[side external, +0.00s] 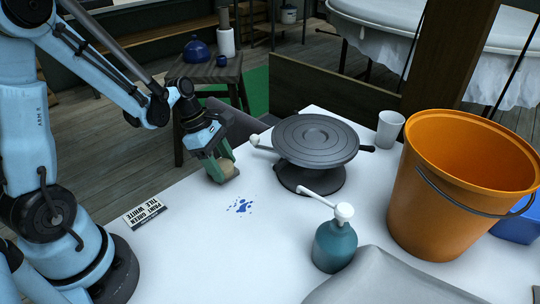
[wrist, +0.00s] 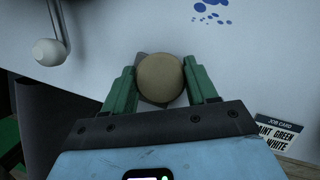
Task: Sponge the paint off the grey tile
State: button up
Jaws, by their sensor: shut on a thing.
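My gripper (side external: 222,170) is shut on a round tan sponge (wrist: 160,78), with a green finger on either side of it. The sponge also shows low between the fingers in the side view (side external: 229,171). It is at or just above the white tabletop; I cannot tell whether it touches. Blue paint spots (side external: 240,206) lie on the white surface, to the right of and nearer the camera than my gripper. They also show at the top of the wrist view (wrist: 211,12). A dark grey patch beside the sponge may be shadow. I cannot make out a grey tile.
A job card (side external: 145,212) reading "PAINT GREEN" and "TILE WHITE" lies left of the paint. A dark turntable (side external: 315,138) stands behind it. A teal pump bottle (side external: 335,247), orange bucket (side external: 455,190), white cup (side external: 389,130) and grey sheet (side external: 390,283) are to the right.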

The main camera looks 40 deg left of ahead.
jog(key=shift+r, duration=3.4)
jog(key=shift+w+a+f, duration=0.2)
jog(key=shift+a+f, duration=0.1)
jog(key=shift+f, duration=0.2)
jog(key=shift+w+a+f, duration=0.2)
jog(key=shift+a+f, duration=0.1)
jog(key=shift+f, duration=2.4)
jog(key=shift+f, duration=0.25)
jog(key=shift+s, duration=0.75)
jog(key=shift+d, duration=0.1)
